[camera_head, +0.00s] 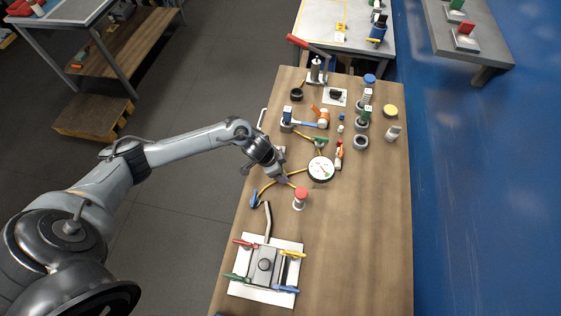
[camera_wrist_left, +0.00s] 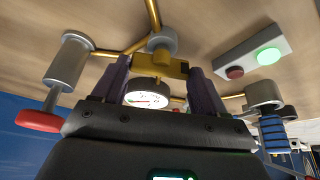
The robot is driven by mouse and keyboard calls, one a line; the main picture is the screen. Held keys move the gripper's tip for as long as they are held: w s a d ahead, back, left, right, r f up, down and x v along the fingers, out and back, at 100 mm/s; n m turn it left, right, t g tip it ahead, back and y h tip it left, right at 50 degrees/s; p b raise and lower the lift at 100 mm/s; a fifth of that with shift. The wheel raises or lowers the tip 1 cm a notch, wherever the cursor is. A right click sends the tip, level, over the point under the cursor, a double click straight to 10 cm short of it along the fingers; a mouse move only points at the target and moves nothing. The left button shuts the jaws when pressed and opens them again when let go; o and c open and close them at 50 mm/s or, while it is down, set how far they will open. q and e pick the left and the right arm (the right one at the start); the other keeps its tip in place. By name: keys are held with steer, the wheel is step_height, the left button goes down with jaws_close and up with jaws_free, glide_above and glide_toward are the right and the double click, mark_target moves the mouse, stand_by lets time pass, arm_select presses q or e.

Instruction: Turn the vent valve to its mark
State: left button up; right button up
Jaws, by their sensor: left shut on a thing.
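My left gripper (camera_head: 283,179) is over the brass pipework at the left side of the wooden bench. In the left wrist view its two dark fingers (camera_wrist_left: 158,85) stand either side of a yellow valve handle (camera_wrist_left: 157,66) and are shut on it. The handle sits by a grey round valve body (camera_wrist_left: 162,42), where brass pipes meet. I take this to be the vent valve; its mark cannot be made out. In the head view the gripper hides the handle. My right gripper is in neither view.
A red-topped cylinder (camera_head: 300,199) and a round gauge (camera_head: 320,169) stand close to the gripper. A box with red and green buttons (camera_wrist_left: 253,61) is near it. A plate with several coloured levers (camera_head: 265,270) is at the front. The bench's right front is clear.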

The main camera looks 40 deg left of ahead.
arm_select(q)
steer(key=n+p, duration=0.2)
steer(key=n+y+p, duration=0.1)
steer(key=n+p, duration=0.1)
steer(key=p, duration=0.1)
steer(key=n+y+p, duration=0.1)
steer(key=n+p, duration=0.1)
steer(key=p, duration=0.1)
steer(key=shift+s+d+r+n+t, duration=0.15)
steer(key=shift+d+r+n+t, duration=0.15)
steer(key=shift+t, duration=0.1)
steer(key=n+y+p, duration=0.1)
steer(key=n+p, duration=0.1)
steer(key=n, duration=0.1)
steer(key=shift+d+f+y+p, duration=0.1)
steer(key=shift+f+y+p, duration=0.05)
steer(key=shift+y+p, duration=0.25)
steer(key=n+p, duration=0.1)
steer(key=n, duration=0.2)
steer(key=shift+y, duration=0.4)
steer(key=shift+f+n+g, duration=0.1)
steer(key=shift+n+g, duration=0.2)
steer(key=o, duration=1.1)
steer(key=shift+w, duration=0.2)
steer(key=shift+c, duration=0.2)
steer(key=shift+s, duration=0.1)
